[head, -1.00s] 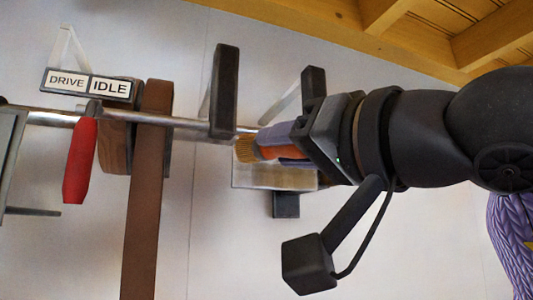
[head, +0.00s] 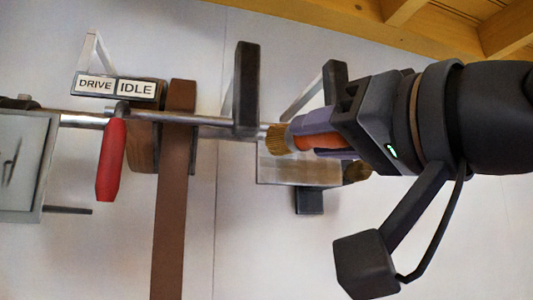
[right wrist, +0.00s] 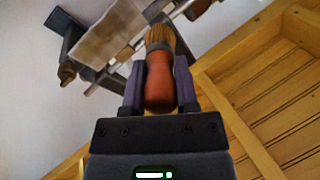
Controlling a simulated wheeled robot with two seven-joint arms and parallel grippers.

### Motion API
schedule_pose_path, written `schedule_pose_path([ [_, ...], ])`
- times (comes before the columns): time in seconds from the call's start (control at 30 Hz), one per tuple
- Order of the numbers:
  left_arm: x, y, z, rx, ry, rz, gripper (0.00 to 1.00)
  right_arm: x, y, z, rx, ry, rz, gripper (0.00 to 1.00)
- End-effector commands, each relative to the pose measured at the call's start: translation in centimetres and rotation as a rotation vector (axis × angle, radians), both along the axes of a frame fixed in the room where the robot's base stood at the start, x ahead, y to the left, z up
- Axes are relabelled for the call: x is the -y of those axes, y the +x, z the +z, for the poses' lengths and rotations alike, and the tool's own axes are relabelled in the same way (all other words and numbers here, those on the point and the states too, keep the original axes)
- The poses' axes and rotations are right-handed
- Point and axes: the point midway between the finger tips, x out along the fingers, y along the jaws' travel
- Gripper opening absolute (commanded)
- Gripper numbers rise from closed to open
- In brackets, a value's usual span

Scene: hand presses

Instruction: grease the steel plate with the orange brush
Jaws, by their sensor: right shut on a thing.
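My right gripper (head: 335,135) is shut on the orange brush (head: 318,142), which lies nearly level with its tan bristles (head: 278,139) pointing left. In the right wrist view the orange handle (right wrist: 159,84) sits between the two purple-grey fingers, bristles away from the wrist. The pale steel plate (head: 290,172) is on the wall-side machine, just below the bristles in the head view. It also shows in the right wrist view (right wrist: 108,32), left of the bristles. The bristles overlap the plate's upper edge in the picture; I cannot tell whether they touch. My left gripper is out of view.
A steel shaft (head: 205,119) runs left of the plate, with a dark upright bar (head: 246,88), a brown belt (head: 175,210) and a red lever (head: 110,160). A sign (head: 115,86) reads DRIVE and IDLE. A brass-coloured knob (head: 357,172) is right of the plate.

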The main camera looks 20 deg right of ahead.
Motion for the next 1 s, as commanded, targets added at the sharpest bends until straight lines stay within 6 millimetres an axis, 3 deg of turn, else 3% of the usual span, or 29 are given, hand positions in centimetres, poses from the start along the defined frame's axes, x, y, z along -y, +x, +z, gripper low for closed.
schedule_pose_path([
  [0.3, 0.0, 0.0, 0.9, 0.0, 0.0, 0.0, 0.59, -0.1, 4.6, -0.5, -0.004, 0.001, -0.006, 0.0],
  [0.5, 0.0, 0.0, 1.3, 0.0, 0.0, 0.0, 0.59, -0.2, 6.6, -0.8, -0.002, 0.002, -0.008, 0.0],
  [1.0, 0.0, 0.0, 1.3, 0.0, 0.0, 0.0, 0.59, -0.2, 7.0, -0.9, 0.0, 0.002, -0.009, 0.0],
])
